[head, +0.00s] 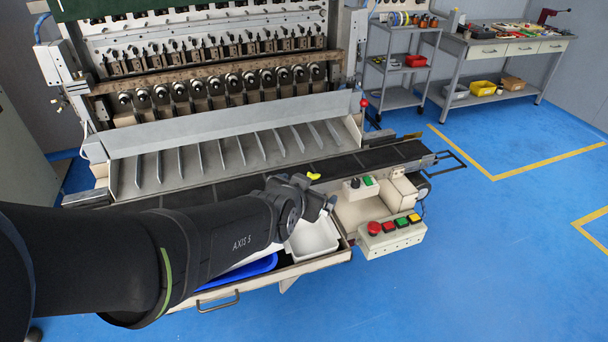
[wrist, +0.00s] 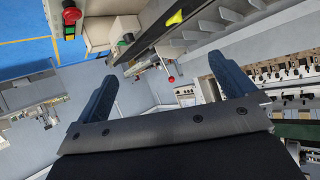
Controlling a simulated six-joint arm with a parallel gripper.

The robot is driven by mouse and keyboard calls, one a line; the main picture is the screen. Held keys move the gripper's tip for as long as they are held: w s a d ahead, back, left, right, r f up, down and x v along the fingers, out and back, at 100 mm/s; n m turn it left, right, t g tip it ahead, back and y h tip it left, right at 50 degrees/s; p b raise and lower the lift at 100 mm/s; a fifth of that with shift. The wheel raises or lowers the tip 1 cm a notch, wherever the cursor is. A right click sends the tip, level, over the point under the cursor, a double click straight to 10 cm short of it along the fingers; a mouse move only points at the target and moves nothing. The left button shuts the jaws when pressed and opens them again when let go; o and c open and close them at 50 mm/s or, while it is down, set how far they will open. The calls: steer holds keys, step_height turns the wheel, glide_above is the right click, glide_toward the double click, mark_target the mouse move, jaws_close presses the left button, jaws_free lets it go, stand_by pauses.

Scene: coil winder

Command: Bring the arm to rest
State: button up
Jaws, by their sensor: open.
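My arm reaches in from the left in the head view, above the front of the coil winder (head: 240,130). My gripper shows in the wrist view (wrist: 165,92) with its two blue fingers wide apart and nothing between them. In the head view the gripper end is small and partly hidden by my own wrist, over the drawer at the machine's front. A white tray (head: 314,238) and a blue tray (head: 240,271) lie in that drawer, both partly covered by my arm.
A black conveyor (head: 345,165) runs along the machine's front, with a yellow piece (head: 314,176) at its edge. A control box (head: 392,236) with a red button stands right of the drawer. A cart (head: 400,75) and workbench (head: 500,50) stand behind. The blue floor at right is clear.

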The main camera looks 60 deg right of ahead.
steer(key=a+n+t+h, duration=0.1)
steer(key=a+n, duration=0.2)
steer(key=a, duration=0.5)
steer(key=w+x, duration=0.1)
steer(key=x, duration=0.9)
steer(key=shift+d, duration=0.1)
stand_by(0.6)
steer(key=v, duration=1)
steer(key=shift+s+d+f, duration=0.1)
steer(key=shift+d, duration=0.05)
stand_by(0.4)
steer(key=x, duration=0.7)
steer(key=shift+d, duration=0.35)
stand_by(0.3)
steer(key=shift+f, duration=0.15)
